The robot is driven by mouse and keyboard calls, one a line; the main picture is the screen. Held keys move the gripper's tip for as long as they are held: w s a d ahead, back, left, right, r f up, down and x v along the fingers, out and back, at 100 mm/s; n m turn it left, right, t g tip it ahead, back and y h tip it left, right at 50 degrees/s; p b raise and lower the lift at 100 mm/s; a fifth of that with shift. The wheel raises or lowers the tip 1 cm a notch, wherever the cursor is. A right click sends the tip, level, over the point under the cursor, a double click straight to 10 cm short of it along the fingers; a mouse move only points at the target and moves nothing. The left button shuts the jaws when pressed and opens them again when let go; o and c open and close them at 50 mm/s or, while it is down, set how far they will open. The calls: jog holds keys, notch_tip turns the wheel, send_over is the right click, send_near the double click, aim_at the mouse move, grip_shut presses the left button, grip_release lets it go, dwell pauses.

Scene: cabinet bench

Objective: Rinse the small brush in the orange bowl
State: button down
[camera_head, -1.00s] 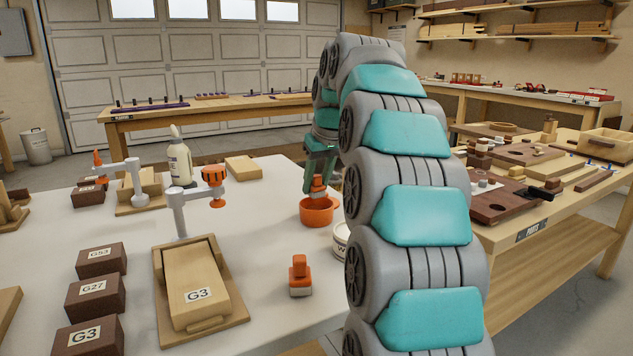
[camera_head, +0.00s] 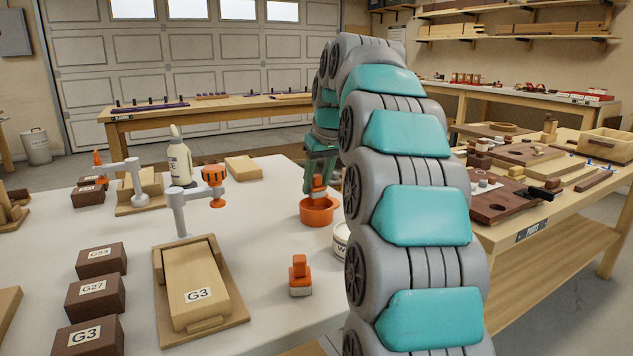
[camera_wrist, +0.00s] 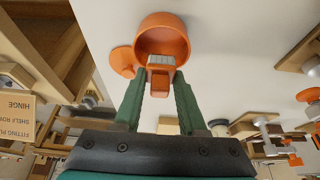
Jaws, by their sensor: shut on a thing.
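The orange bowl (camera_head: 317,214) stands on the white bench top near its right edge. My gripper (camera_head: 318,180) is above it, shut on the small brush (camera_head: 319,187), which has an orange handle. In the wrist view the brush (camera_wrist: 158,83) sits between the green fingers of my gripper (camera_wrist: 161,88), and its pale grey head overlaps the near rim of the bowl (camera_wrist: 162,22). I cannot tell how deep the bristles are or whether they touch the bowl.
A white tub (camera_head: 341,240) stands close to the bowl, partly hidden by my arm. A white bottle (camera_head: 180,162) stands farther back. Bare bench lies left of the bowl.

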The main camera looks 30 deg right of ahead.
aim_at(316, 175)
jog(key=shift+r, duration=0.1)
jog(key=shift+r+p, duration=0.75)
jog(key=shift+r, duration=1.1)
